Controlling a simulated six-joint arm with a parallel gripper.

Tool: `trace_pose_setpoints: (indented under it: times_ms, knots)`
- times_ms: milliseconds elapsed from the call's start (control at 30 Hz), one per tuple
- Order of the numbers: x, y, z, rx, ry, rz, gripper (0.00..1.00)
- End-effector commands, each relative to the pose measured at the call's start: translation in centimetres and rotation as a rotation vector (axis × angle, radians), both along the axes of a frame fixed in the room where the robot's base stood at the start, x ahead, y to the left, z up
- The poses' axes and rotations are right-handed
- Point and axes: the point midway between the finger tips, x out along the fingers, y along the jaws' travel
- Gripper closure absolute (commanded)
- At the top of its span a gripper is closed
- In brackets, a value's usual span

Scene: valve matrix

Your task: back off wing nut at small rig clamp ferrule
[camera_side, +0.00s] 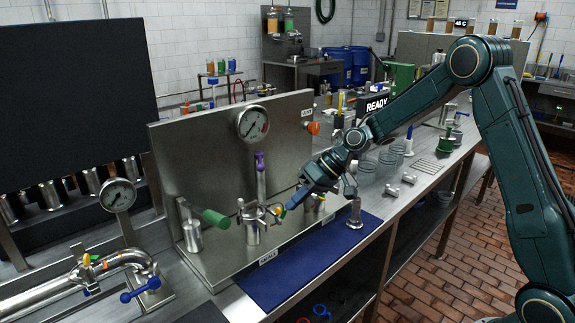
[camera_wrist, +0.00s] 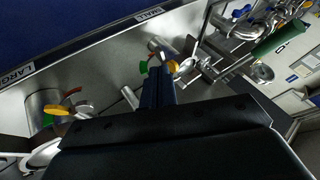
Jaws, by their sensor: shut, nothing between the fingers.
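The small rig clamp (camera_side: 252,220) sits low in front of the steel backplate, behind the SMALL label (camera_side: 268,258). In the wrist view the SMALL label (camera_wrist: 150,14) is at the top. Below it is a yellow winged piece (camera_wrist: 173,67) that looks like the wing nut, with green and red parts beside it. My gripper (camera_side: 287,206) comes in from the right, close to the clamp. Its fingers (camera_wrist: 157,80) are together in the wrist view and end among the coloured parts, hiding some of the clamp. I cannot tell whether they touch the nut.
A larger clamp with a yellow piece (camera_wrist: 57,112) is at left in the wrist view, by the LARGE label (camera_wrist: 18,77). A green handle (camera_side: 215,218) stands left of the small clamp. A gauge (camera_side: 253,123) is above.

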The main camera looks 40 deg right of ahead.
Motion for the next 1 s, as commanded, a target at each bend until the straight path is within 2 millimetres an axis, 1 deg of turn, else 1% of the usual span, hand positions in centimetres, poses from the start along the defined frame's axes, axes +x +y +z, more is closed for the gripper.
trace_pose_setpoints:
  times_ms: [33, 300, 500, 733, 900, 1000]
  knots:
    - [-0.3, -0.6, 0.6, -0.001, 0.000, -0.003, 1.00]
    - [-2.2, -3.4, 3.8, -0.004, 0.008, -0.007, 1.00]
    - [-3.4, -5.0, 5.8, -0.004, 0.014, -0.006, 1.00]
    - [-4.1, -5.9, 6.9, -0.004, 0.017, -0.006, 1.00]
    - [-4.2, -6.1, 7.0, -0.004, 0.018, -0.005, 1.00]
    - [-4.1, -6.2, 6.8, -0.015, 0.018, -0.005, 1.00]
